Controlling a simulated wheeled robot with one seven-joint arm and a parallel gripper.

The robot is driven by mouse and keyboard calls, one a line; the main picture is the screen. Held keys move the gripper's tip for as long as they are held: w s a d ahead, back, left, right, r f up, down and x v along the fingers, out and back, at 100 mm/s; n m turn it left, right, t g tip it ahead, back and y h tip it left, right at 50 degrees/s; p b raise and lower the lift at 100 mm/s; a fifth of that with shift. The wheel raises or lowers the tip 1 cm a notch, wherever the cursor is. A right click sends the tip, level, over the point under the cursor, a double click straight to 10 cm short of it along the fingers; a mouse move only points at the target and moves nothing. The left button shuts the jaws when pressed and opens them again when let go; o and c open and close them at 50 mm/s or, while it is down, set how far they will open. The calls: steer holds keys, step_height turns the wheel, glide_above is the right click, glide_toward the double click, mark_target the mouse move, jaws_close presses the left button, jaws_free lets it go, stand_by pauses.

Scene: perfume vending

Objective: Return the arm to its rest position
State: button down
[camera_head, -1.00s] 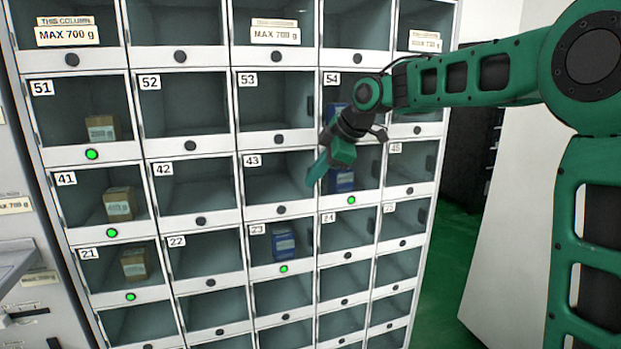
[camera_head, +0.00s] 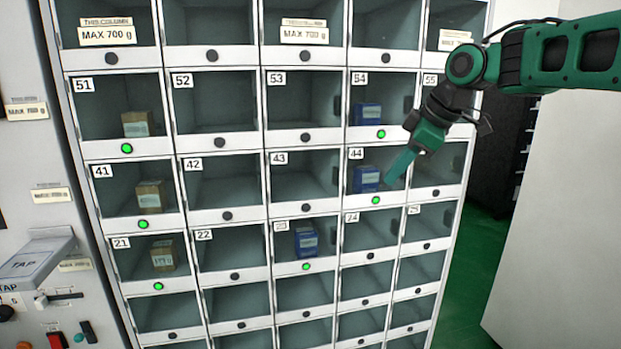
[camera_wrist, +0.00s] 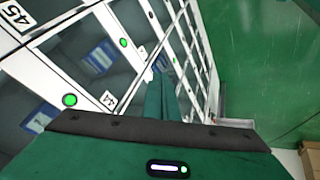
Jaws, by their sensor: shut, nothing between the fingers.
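My gripper (camera_head: 396,172) is at the right of the white locker cabinet (camera_head: 243,149), pointing down and left. Its fingers are shut with nothing between them, and in the picture they overlap the right edge of compartment 44. My gripper also shows in the wrist view (camera_wrist: 160,97) as a narrow green shape over the cabinet front. My arm reaches in from the upper right of the head view. Whether the fingers touch the cabinet cannot be told.
Blue boxes stand in compartments 54 (camera_head: 367,114), 44 (camera_head: 366,178) and 23 (camera_head: 305,240). Brown boxes stand in 51 (camera_head: 137,124), 41 (camera_head: 151,195) and 21 (camera_head: 162,256). A white panel (camera_head: 565,215) stands at the right, with green floor (camera_head: 462,285) between.

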steer(key=s+d+f+m+g+h, duration=0.1)
steer(key=s+d+f+m, duration=0.4)
steer(key=s, duration=0.6)
steer(key=s+d+f+m+g+h, duration=0.1)
steer(key=s+d+f+m+g, duration=0.1)
steer(key=s+d+f+m, duration=0.4)
steer(key=s+d+f+m+g+h, duration=0.1)
steer(key=s+d+f+m+g, duration=0.1)
steer(key=s+d+f+m, duration=0.4)
steer(key=s+f+m, duration=0.2)
steer(key=s+f, duration=0.3)
steer(key=s, duration=0.6)
steer(key=shift+s+d+f+m, duration=0.2)
steer(key=shift+s+m, duration=0.1)
steer(key=shift+s, duration=0.1)
